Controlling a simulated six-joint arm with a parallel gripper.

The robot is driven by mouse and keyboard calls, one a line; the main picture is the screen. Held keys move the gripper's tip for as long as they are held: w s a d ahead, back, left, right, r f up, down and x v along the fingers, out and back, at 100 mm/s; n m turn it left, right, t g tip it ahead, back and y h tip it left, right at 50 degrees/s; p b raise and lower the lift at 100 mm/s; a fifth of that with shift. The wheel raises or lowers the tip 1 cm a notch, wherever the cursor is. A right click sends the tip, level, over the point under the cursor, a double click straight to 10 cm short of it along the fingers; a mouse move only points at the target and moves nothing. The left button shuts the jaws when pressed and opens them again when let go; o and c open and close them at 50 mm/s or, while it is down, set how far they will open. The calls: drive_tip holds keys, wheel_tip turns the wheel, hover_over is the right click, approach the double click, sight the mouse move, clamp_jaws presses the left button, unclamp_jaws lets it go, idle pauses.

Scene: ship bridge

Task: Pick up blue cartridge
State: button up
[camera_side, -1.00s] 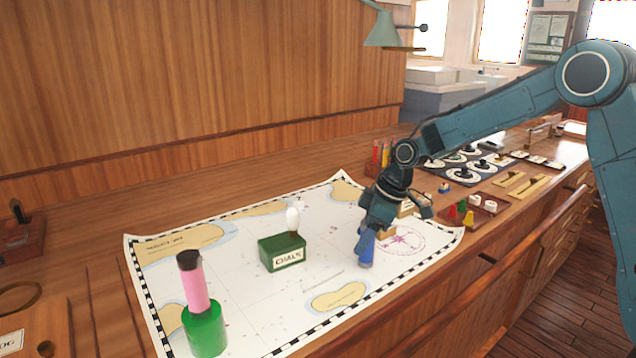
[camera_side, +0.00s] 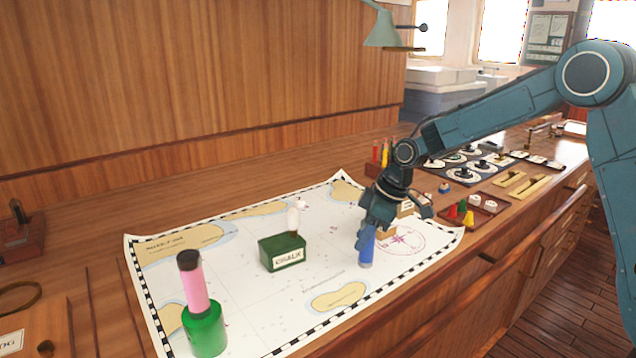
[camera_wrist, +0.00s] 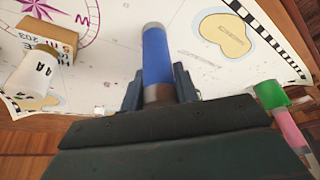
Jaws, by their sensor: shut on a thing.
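The blue cartridge (camera_side: 366,247) stands on the chart, upright or nearly so, in the side view. In the wrist view the blue cartridge (camera_wrist: 157,55) shows a grey end and a brown band. My gripper (camera_side: 372,222) is above it with its fingers around its upper part. In the wrist view my gripper (camera_wrist: 158,92) has a finger on each side of the cartridge, shut on it near the brown band. The fingers hide part of its upper end.
A green chalk box (camera_side: 283,253) with a white piece behind it stands mid-chart (camera_side: 250,300). A pink cylinder (camera_side: 194,289) rises from a green base (camera_side: 206,331) at front left. A cardboard box (camera_wrist: 47,38) and a white cylinder (camera_wrist: 33,73) stand close to my gripper.

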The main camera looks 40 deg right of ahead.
drive_tip(key=shift+r, duration=0.15)
wheel_tip(320, 180, up, 20)
idle(0.7)
idle(0.5)
